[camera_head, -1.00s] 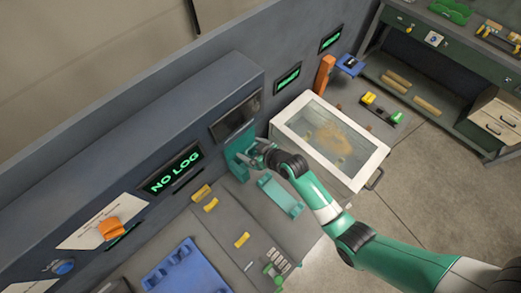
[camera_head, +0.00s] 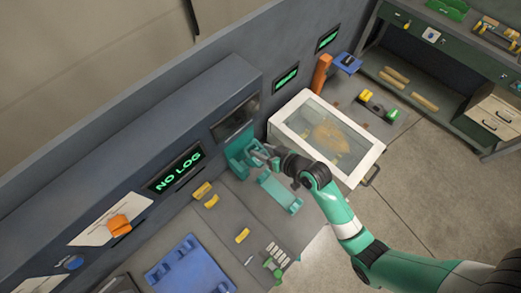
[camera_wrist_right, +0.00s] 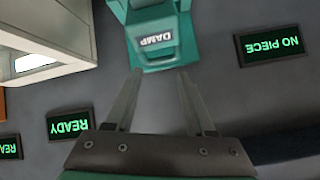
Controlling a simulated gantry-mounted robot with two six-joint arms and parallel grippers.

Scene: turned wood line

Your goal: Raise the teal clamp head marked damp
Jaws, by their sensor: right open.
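The teal clamp head (camera_wrist_right: 152,45) marked DAMP shows upside down at the top middle of the right wrist view. In the head view the teal clamp (camera_head: 238,151) stands against the dark wall panel, partly hidden by my gripper. My right gripper (camera_wrist_right: 160,80) is open, with its two fingers apart and pointing at the lower edge of the clamp head. Nothing is between the fingers. In the head view my right gripper (camera_head: 263,154) is just right of the clamp. My left gripper is not in view.
A white glass-topped box (camera_head: 327,135) stands right of the clamp. A teal tray (camera_head: 280,193) lies below my gripper. Yellow blocks (camera_head: 203,190) and a blue fixture (camera_head: 190,270) are on the bench. Lit displays (camera_wrist_right: 273,46) are on the wall.

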